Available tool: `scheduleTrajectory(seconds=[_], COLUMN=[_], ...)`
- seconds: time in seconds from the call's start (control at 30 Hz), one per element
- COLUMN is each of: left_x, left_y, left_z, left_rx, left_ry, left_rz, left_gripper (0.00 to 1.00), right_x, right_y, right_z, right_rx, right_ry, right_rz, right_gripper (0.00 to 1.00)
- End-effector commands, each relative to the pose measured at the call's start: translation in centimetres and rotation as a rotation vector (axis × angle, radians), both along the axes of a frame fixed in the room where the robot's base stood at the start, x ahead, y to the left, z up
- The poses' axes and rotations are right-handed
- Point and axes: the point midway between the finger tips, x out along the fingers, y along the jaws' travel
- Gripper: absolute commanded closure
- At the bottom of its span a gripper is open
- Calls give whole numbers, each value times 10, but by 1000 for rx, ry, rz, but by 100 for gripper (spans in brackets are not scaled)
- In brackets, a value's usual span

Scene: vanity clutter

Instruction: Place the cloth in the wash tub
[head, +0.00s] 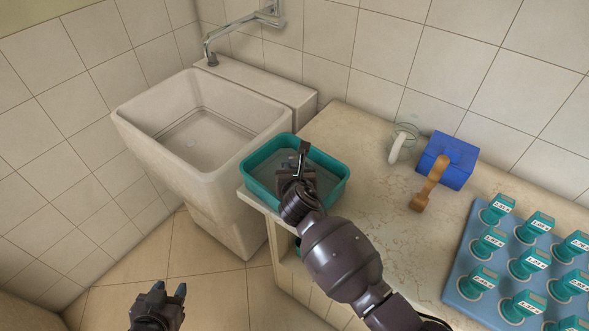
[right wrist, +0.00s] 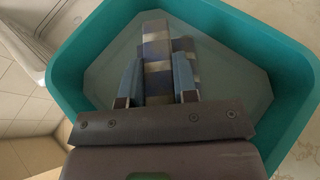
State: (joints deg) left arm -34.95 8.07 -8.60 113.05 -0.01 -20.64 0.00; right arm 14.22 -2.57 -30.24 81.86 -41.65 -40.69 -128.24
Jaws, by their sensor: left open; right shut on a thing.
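The teal wash tub (head: 335,188) stands on the left end of the counter, beside the sink. My right gripper (head: 300,165) is over the tub. In the right wrist view my right gripper (right wrist: 158,88) is shut on the cloth (right wrist: 156,48), a narrow piece with blue, grey and pale checks. The cloth is within the outline of the tub (right wrist: 82,50); whether it touches the tub floor I cannot tell. In the head view the cloth is mostly hidden by the gripper. My left gripper (head: 168,292) is open and empty, low over the floor at the bottom left.
A deep pale sink (head: 205,135) with a wall tap (head: 235,30) stands left of the counter (head: 370,140). A blue box (head: 448,160), a wooden-handled tool (head: 428,185) and a clear cup with a white item (head: 402,140) lie right. A blue tray (head: 465,290) holds several teal-capped jars.

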Motion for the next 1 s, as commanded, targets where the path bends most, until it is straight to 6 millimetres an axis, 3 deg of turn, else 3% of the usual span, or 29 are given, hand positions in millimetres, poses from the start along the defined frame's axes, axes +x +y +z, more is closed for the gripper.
scheduleTrajectory(seconds=[0.27,0.3,0.43,0.73,0.9,1.0], left_x=[0,0,0,0,0,0], left_y=[0,0,0,0,0,0], left_z=[-1,-1,-1,0,2,4], left_rx=[0,0,0,0,0,0], left_ry=[0,0,0,0,0,0], left_rz=[0,0,0,0,0,0], left_gripper=[57,57,57,57,57,57], right_x=[0,0,0,0,-1,-15], right_y=[0,0,0,0,0,-2], right_z=[-5,-5,-5,-4,10,14], right_rx=[0,0,0,1,4,0], right_ry=[0,0,0,0,-1,0], right_rz=[0,0,0,0,-1,-1], right_gripper=[96,68,48,47,47,47])
